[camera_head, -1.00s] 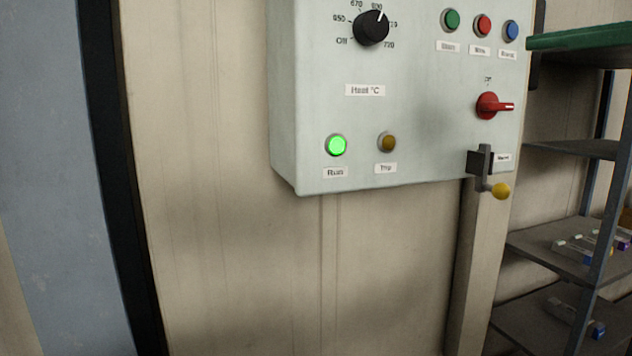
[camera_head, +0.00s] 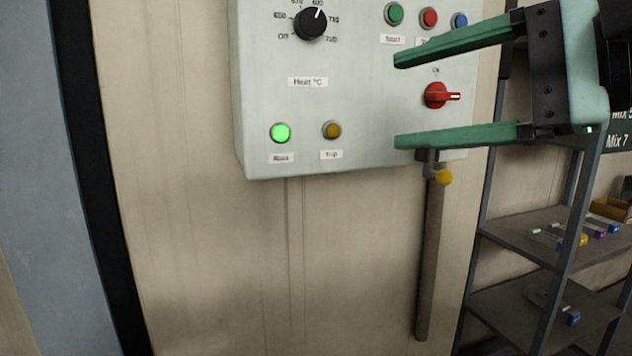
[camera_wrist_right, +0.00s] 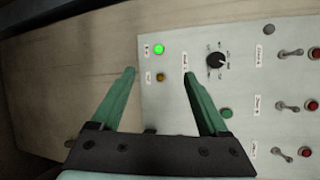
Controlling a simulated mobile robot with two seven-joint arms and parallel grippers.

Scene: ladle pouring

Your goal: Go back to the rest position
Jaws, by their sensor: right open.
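My right gripper (camera_head: 398,101) comes in from the right in the head view, open and empty, with its green fingers spread. It is in front of the right part of a pale control panel (camera_head: 365,125). The red switch (camera_head: 436,95) shows between its fingers. In the right wrist view the open right gripper (camera_wrist_right: 160,74) also has nothing between its fingers, and the panel (camera_wrist_right: 195,115) is beyond the fingertips. I cannot tell whether it touches the panel. My left gripper is not in view.
The panel has a black heat dial (camera_head: 311,24), a lit green lamp (camera_head: 280,133) and an amber lamp (camera_head: 331,130). A shelf rack (camera_head: 530,236) with small items stands at right.

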